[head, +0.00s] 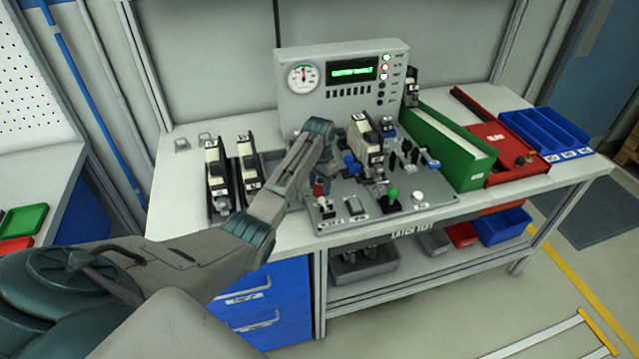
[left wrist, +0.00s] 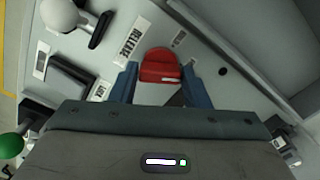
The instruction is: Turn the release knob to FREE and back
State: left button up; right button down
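The release knob is a red knob (left wrist: 160,66) on the grey control panel (left wrist: 225,45), beside a white label. In the head view the knob (head: 319,189) is at the panel's front left, partly hidden by my arm. My left gripper (left wrist: 160,80) has its two blue fingers apart, one on each side of the knob. A thin gap shows on the left side; on the right, the finger is very close and I cannot tell if it touches. In the head view the left gripper (head: 322,180) points down over the knob. My right gripper is not in view.
A black lever with a white ball (left wrist: 62,14) and a green-topped knob (head: 392,193) stand nearby on the panel. A latch unit (head: 366,140) stands behind. A grey console (head: 342,80) with gauge and lit display is at the back. Green (head: 447,140) and blue (head: 545,135) bins are right.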

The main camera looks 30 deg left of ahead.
pick_arm(q)
jog(key=c, duration=0.5)
jog(key=shift+o, duration=0.2)
jog(key=shift+r, duration=0.1)
jog(key=n+p, duration=0.1)
jog(key=p, duration=0.1)
jog(key=n+p, duration=0.1)
jog(key=n, duration=0.1)
jog(key=shift+r+n+p, duration=0.2)
jog(key=shift+n+p, duration=0.1)
jog(key=shift+p, duration=0.1)
jog(key=n+p, duration=0.3)
jog(key=n, duration=0.1)
jog(key=shift+f+n, duration=0.1)
jog(key=shift+n, duration=0.2)
jog(key=shift+f+n+p, duration=0.1)
jog(key=shift+n+p, duration=0.85)
jog(key=shift+n, duration=0.95)
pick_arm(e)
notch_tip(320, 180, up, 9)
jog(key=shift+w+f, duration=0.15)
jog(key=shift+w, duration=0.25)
pick_arm(q)
jog(key=o, duration=1)
